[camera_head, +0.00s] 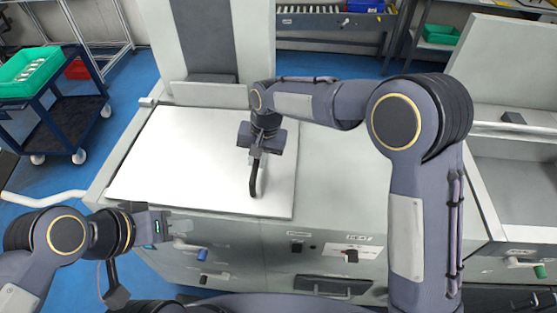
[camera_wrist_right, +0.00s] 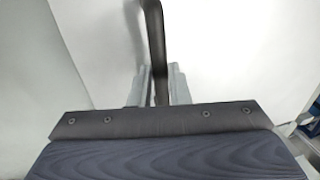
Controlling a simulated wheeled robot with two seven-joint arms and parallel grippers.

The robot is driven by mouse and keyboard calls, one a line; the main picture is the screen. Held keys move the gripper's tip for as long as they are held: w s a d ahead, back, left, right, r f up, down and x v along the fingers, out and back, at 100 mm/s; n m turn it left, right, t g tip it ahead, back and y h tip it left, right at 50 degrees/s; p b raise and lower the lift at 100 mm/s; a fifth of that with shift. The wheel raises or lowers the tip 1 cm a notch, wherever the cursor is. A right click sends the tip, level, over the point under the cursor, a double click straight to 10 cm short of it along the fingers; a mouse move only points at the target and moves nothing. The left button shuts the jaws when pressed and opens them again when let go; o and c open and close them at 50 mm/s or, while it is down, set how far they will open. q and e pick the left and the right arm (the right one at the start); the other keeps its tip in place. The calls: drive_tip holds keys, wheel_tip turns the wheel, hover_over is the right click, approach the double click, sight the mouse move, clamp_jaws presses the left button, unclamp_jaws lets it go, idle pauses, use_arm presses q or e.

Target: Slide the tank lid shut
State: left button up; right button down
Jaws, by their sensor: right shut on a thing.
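The tank lid (camera_head: 180,160) is a flat white panel lying on top of the grey machine. A dark bar handle (camera_head: 254,182) stands near its right end. My right gripper (camera_head: 256,152) is over the lid and shut on this handle. In the right wrist view the handle (camera_wrist_right: 155,40) runs up from between the fingers of my right gripper (camera_wrist_right: 158,88). My left gripper (camera_head: 168,226) is at the front left of the machine, below the lid's front edge and away from the handle. Its fingers are too small to judge.
The grey machine top (camera_head: 335,165) is bare right of the lid. An upright grey column (camera_head: 210,40) stands behind the lid. The front panel has a blue-handled valve (camera_head: 202,254) and a dark handle (camera_head: 333,287). A blue cart (camera_head: 75,110) with a green bin stands at left.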

drive_tip(key=a, duration=0.5)
drive_tip(key=shift+w+a+r+p, duration=0.15)
drive_tip(key=shift+w+a+p, duration=0.05)
drive_tip(key=shift+a+p, duration=0.15)
drive_tip(key=c, duration=1.4)
unclamp_jaws()
drive_tip(key=shift+o, duration=0.2)
wheel_tip(320, 180, up, 8)
drive_tip(key=d, duration=0.1)
drive_tip(key=shift+s+d+b, duration=0.2)
drive_tip(key=shift+d+b, duration=0.2)
drive_tip(key=shift+b, duration=0.05)
